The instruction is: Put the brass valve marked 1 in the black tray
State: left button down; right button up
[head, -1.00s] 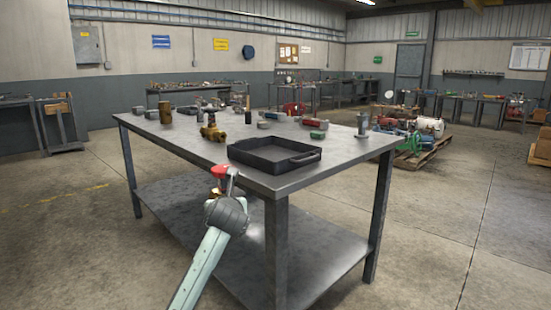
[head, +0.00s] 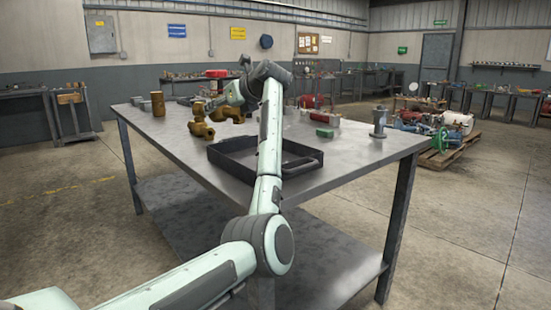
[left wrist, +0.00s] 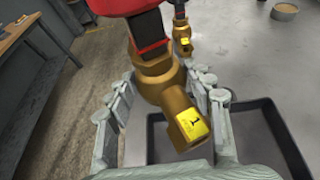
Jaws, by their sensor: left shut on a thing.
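My left gripper (head: 236,98) is shut on a brass valve (head: 225,113) and holds it above the table, by the back left side of the black tray (head: 222,163). In the left wrist view, the held valve (left wrist: 161,88) sits between the fingers, with a yellow label reading 1 towards the camera and a red handle at the top edge. The black tray also shows below it in that view (left wrist: 292,150), partly hidden by the fingers. In the head view, my forearm crosses in front of the tray. The visible part of its floor looks empty. My right gripper is out of view.
Another brass valve (head: 201,129) stands on the table (head: 350,160), left of the tray. It also shows in the left wrist view (left wrist: 183,42). A brown cylinder (head: 158,104), a green-topped block (head: 325,133) and a grey flanged part (head: 379,122) stand around.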

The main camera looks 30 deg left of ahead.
pick_arm(q)
jog(key=shift+w+d+r, duration=0.25)
jog(key=shift+w+r, duration=0.1)
jog(key=shift+w, duration=0.1)
jog(key=shift+d+f, duration=0.1)
jog(key=shift+d, duration=0.25)
jog(key=s+d+f, duration=0.1)
jog(key=d+f, duration=0.1)
jog(key=d, duration=0.1)
jog(key=s+d+f, duration=0.1)
jog(key=d+f, duration=0.1)
jog(key=d, duration=0.1)
jog(key=s+d+f, duration=0.2)
jog(key=d, duration=0.2)
jog(key=shift+f, duration=2.15)
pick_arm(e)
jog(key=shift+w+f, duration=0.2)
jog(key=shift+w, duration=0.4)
pick_arm(q)
jog(key=shift+f, duration=0.1)
jog(key=c, duration=1)
grip_release()
jog(key=shift+d+f, duration=0.1)
jog(key=shift+f, duration=0.05)
jog(key=shift+o, duration=0.4)
jog(key=shift+s, duration=0.1)
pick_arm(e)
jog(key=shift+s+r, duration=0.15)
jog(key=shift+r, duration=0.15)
